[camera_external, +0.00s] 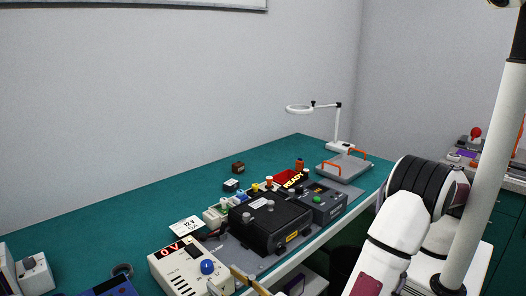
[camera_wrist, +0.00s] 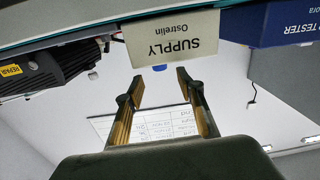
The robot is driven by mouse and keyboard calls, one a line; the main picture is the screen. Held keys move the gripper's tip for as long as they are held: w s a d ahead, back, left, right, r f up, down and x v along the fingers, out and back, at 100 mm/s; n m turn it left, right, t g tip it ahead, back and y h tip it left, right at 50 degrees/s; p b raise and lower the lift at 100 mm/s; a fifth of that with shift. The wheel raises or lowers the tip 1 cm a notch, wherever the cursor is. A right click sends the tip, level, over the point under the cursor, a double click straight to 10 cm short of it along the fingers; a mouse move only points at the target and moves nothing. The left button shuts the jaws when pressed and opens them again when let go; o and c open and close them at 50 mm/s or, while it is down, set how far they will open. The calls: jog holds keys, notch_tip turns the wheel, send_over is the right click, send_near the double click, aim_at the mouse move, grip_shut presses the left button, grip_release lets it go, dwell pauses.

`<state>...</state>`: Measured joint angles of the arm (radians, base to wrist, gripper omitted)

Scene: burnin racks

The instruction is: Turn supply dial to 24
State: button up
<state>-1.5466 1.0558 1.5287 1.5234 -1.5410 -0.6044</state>
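The supply (camera_external: 176,277) is a cream box at the front of the bench. Its red display (camera_external: 172,248) appears to read 0 V, and its blue dial (camera_external: 207,267) is on the face near the right end. In the wrist view, upside down, the supply (camera_wrist: 173,38) shows its name label, and a bit of the blue dial (camera_wrist: 160,68) shows below its edge. My gripper (camera_external: 242,276) is at the picture's bottom, right of the supply. In the wrist view my gripper (camera_wrist: 159,77) is open, its fingers apart and empty, tips pointing toward the dial. Contact is not visible.
A black unit (camera_external: 270,222) with knobs stands right of the supply, beside a grey READY box (camera_external: 322,203). A blue tester (camera_wrist: 283,24) stands on the supply's other side. A 12 V card (camera_external: 187,226) lies behind. The back-left green bench top (camera_external: 120,235) is clear.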

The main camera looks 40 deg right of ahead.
aim_at(210, 268)
jog(key=shift+w+a, duration=0.1)
jog(key=shift+w, duration=3.2)
grip_shut()
